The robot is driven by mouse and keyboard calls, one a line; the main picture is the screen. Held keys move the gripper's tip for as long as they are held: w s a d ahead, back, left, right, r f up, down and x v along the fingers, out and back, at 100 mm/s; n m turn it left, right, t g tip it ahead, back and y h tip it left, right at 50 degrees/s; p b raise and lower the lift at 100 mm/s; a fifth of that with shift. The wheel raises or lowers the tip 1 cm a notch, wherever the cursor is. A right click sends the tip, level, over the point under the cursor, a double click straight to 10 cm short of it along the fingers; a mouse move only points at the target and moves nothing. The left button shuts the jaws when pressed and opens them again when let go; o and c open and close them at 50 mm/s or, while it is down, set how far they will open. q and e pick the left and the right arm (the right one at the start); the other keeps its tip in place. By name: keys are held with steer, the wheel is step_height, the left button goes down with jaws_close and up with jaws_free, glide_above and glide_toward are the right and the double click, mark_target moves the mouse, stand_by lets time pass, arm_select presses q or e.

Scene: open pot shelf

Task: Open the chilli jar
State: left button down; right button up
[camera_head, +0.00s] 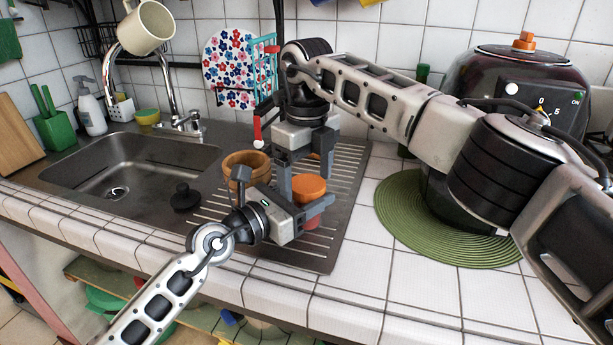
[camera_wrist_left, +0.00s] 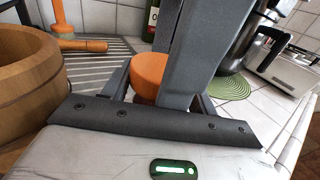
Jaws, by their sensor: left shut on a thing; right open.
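The chilli jar has an orange lid (camera_head: 309,186) and a reddish body (camera_head: 313,209), partly hidden by my grippers. It stands upright on the ribbed metal drainboard (camera_head: 342,172). My left gripper (camera_head: 308,210) comes in from the front left and is shut on the jar's body below the lid. My right gripper (camera_head: 305,172) points down from above, open, with its fingers beside the lid; contact cannot be told. In the left wrist view the orange lid (camera_wrist_left: 148,76) shows just beyond the left jaws, partly covered by a grey right finger (camera_wrist_left: 188,60).
A wooden pot (camera_head: 246,163) stands just left of the jar, close to my left gripper; it also shows in the wrist view (camera_wrist_left: 30,85). The sink (camera_head: 130,165) lies further left. A green round mat (camera_head: 405,215) bears a dark cooker at right. The front tiles are clear.

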steer(key=shift+r, duration=2)
arm_select(q)
steer(key=shift+c, duration=1.8)
jaws_free()
